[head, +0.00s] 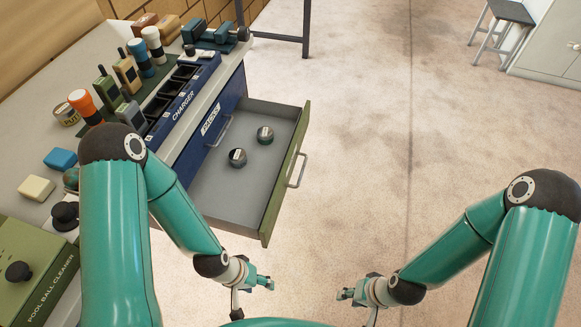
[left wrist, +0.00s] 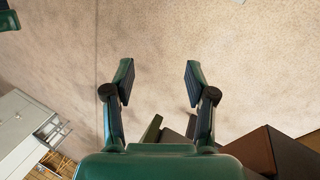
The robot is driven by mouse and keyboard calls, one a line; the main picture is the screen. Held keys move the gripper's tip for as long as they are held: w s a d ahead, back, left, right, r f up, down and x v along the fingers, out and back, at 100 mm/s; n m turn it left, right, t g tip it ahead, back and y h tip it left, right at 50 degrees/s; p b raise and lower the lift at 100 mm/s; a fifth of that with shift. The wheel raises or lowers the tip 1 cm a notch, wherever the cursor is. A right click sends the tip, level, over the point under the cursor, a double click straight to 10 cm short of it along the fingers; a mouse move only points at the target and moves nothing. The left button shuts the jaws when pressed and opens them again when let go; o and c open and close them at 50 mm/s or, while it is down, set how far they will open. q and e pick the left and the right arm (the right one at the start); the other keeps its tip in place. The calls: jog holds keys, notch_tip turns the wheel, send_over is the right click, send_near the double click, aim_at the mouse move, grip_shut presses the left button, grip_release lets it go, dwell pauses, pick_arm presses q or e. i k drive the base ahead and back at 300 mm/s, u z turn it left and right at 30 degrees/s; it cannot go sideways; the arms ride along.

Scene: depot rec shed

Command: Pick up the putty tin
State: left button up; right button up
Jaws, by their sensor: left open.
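The putty tin (head: 66,115) is a small round tin with a pale label. It stands near the left edge of the bench in the head view, beside an orange-topped item that covers part of its right side. My left gripper (head: 266,283) is low over the floor in front of the open drawer, far from the tin. In the left wrist view its two fingers (left wrist: 158,76) are spread with nothing between them. My right gripper (head: 346,294) hangs to its right, over the floor, and its jaws are too small to judge.
A charger rack (head: 170,115), several handheld items, a blue block (head: 61,159), a cream block (head: 36,188) and a pool ball cleaner (head: 35,255) crowd the bench.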

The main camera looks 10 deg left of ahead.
aim_at(67, 115)
jog(key=z, duration=1.45)
jog(key=i, duration=0.1)
jog(key=u, duration=3.1)
jog(key=k, duration=0.7)
jog(key=u, duration=0.15)
jog(key=i, duration=0.7)
jog(key=u, duration=0.15)
